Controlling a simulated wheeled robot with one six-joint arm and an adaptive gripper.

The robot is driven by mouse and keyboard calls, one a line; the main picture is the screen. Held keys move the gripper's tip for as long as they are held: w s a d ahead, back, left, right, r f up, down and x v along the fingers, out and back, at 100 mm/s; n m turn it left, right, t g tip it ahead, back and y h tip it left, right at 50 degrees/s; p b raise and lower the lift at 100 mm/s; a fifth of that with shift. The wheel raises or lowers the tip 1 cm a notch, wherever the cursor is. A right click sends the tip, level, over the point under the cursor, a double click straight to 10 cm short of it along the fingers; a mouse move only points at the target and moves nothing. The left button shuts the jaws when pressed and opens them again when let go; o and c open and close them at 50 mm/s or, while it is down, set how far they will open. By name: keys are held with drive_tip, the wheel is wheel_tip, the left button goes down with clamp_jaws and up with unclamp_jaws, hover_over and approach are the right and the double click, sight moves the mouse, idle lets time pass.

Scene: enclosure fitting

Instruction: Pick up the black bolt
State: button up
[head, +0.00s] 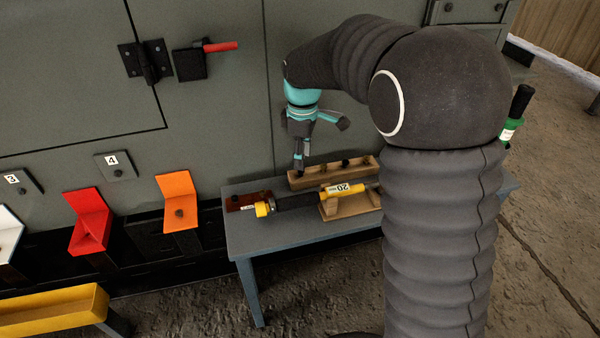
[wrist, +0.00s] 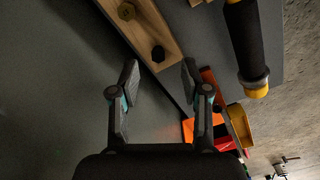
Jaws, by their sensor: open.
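A black bolt (wrist: 158,53) stands head up near one end of a wooden holder in the wrist view. A brass-coloured bolt (wrist: 126,11) sits farther along the same wooden holder (wrist: 143,36). My gripper (wrist: 160,76) is open and empty, with one finger on each side of the black bolt's line in the picture. I cannot tell how far the fingertips are above it. In the head view my gripper (head: 299,169) points down at the left end of the wooden holder (head: 335,179). Its fingers hide that end, and the bolt heads there are small and dark.
A blue-grey table (head: 290,232) carries the holder. In front lies a black and yellow tool (head: 297,201) on a wooden cradle (head: 350,206). A dark red block (head: 248,201) lies left. The grey enclosure wall (head: 210,115) stands close behind. Orange (head: 178,188) and red (head: 88,220) bins are left.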

sight(301, 173)
drive_tip(key=shift+f, duration=2.3)
drive_tip(key=shift+w, duration=0.1)
clamp_jaws()
